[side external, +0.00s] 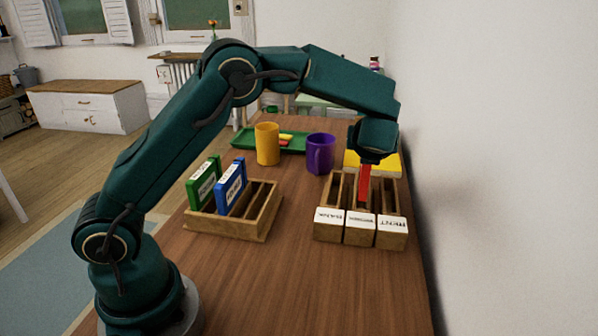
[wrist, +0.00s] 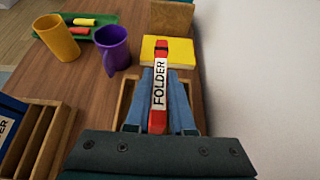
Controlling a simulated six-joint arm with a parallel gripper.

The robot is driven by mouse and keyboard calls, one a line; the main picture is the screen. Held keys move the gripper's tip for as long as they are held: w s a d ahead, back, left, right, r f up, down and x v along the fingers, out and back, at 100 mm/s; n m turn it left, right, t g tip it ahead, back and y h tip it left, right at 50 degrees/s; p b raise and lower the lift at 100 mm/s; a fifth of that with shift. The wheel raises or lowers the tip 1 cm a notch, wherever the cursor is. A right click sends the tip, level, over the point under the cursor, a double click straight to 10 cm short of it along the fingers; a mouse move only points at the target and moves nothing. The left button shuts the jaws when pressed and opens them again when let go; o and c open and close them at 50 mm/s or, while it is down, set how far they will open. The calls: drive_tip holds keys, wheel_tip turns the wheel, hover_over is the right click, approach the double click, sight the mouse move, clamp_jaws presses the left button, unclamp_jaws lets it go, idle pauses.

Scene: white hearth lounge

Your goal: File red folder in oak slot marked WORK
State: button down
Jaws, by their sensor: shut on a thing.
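The red folder (side external: 364,184) is upright in my gripper (side external: 369,158), which is shut on it. In the wrist view the folder (wrist: 159,92) shows a white FOLDER label between the two blue-grey fingers. The oak rack (side external: 401,205) at the right has three slots with white label blocks in front. In the side view the folder lines up with the middle slot, behind the middle block (side external: 360,229). Its lower end is low at the rack; how deep it sits, I cannot tell. The block lettering is too small to read surely.
A second wooden rack (side external: 232,228) at the left holds a green folder (side external: 203,183) and a blue folder (side external: 230,184). A yellow mug (side external: 267,144), a purple mug (side external: 319,154) and a green tray (side external: 243,141) stand behind. A yellow book (wrist: 168,51) lies just beyond the oak rack. The wall is close on the right.

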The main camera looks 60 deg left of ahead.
sight(366, 167)
drive_tip(key=shift+f, duration=2.6)
drive_tip(key=shift+f, duration=0.15)
drive_tip(key=c, duration=0.8)
unclamp_jaws()
